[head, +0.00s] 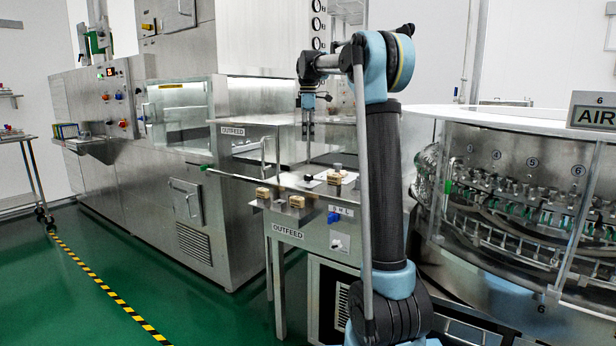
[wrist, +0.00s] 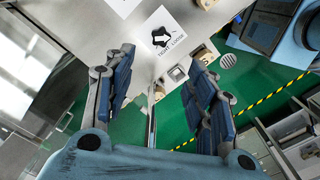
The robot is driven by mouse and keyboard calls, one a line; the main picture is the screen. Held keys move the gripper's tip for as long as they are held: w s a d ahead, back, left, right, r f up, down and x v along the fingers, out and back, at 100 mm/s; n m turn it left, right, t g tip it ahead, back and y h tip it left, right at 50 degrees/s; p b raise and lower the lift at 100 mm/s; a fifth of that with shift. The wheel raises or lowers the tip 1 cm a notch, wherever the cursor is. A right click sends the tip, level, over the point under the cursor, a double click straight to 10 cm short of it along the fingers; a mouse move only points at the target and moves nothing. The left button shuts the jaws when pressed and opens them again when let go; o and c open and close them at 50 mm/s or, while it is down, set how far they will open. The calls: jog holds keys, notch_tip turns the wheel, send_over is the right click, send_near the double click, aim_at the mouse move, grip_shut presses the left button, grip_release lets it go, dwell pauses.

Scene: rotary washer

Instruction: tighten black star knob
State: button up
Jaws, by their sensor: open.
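A small black shape (head: 308,177), which looks like the star knob, sits on a white card on the steel top of the outfeed stand (head: 276,212). In the wrist view a black shape (wrist: 161,37) lies on a white label reading TIGHT and LOOSE; I cannot tell how much of it is knob and how much is print. My gripper (head: 307,132) points down above the stand top in the head view. In the wrist view its two blue-padded fingers (wrist: 164,62) are spread wide with nothing between them. The black shape lies beyond the fingertips, apart from them.
Tan blocks (head: 337,168) stand on the stand top, with more at its front edge (head: 297,201). A thin rod with a green end (head: 203,168) sticks out left. The glazed round washer (head: 520,205) is at right, a steel machine (head: 140,150) at left.

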aim_at(308, 179)
notch_tip(308, 179, down, 16)
jog(key=shift+f, duration=0.15)
dwell(0.4)
jog(key=shift+c, duration=0.6)
jog(key=c, duration=0.9)
